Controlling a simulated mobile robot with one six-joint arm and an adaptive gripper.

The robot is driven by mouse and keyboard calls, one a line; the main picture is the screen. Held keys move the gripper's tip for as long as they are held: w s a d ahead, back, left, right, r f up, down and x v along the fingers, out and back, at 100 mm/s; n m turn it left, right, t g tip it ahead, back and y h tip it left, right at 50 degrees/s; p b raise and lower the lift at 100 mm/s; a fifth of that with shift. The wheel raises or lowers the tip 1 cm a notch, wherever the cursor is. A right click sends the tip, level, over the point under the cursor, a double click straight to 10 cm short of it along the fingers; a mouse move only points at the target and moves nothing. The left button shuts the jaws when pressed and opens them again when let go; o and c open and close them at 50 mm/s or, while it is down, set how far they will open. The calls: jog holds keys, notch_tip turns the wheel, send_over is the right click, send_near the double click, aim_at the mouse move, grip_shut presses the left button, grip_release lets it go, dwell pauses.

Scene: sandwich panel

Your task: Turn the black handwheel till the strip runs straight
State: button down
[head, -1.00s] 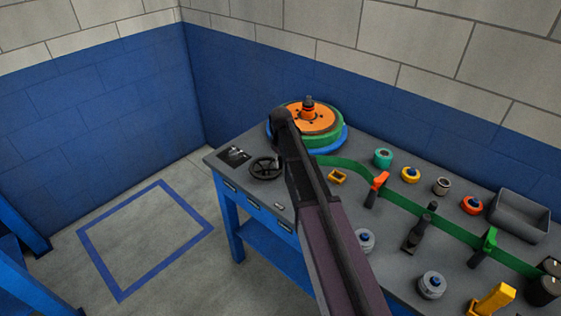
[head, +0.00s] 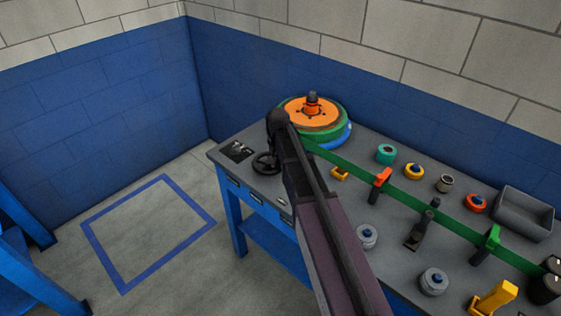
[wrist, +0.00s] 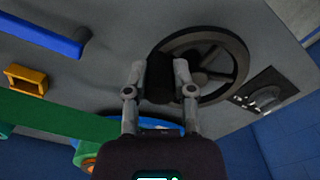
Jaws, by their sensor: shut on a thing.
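The black handwheel (head: 257,168) sits flat on the left end of the bench, partly behind my arm in the head view. In the wrist view the handwheel (wrist: 241,62) shows with its spokes and hub. My gripper (wrist: 160,74) is shut on a dark grip at the near rim of the wheel. Its fingers are hidden behind my arm in the head view. The green strip (head: 340,158) leaves the reel (head: 318,114) and passes the orange-topped and green-topped guides in a nearly straight line. The strip (wrist: 45,118) also crosses the wrist view at lower left.
A black panel (head: 238,151) lies beside the wheel. A yellow block (head: 340,173), several coloured rolls, a grey bin (head: 523,214) and a black stand (head: 420,234) occupy the bench. The floor inside the blue square (head: 146,230) is clear.

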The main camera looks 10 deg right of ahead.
jog(key=shift+s+a+m, duration=0.25)
jog(key=shift+a+m, duration=0.35)
jog(key=shift+m, duration=0.2)
jog(key=shift+c, duration=2.3)
grip_release()
jog(key=shift+w, duration=0.1)
jog(key=shift+d, duration=0.2)
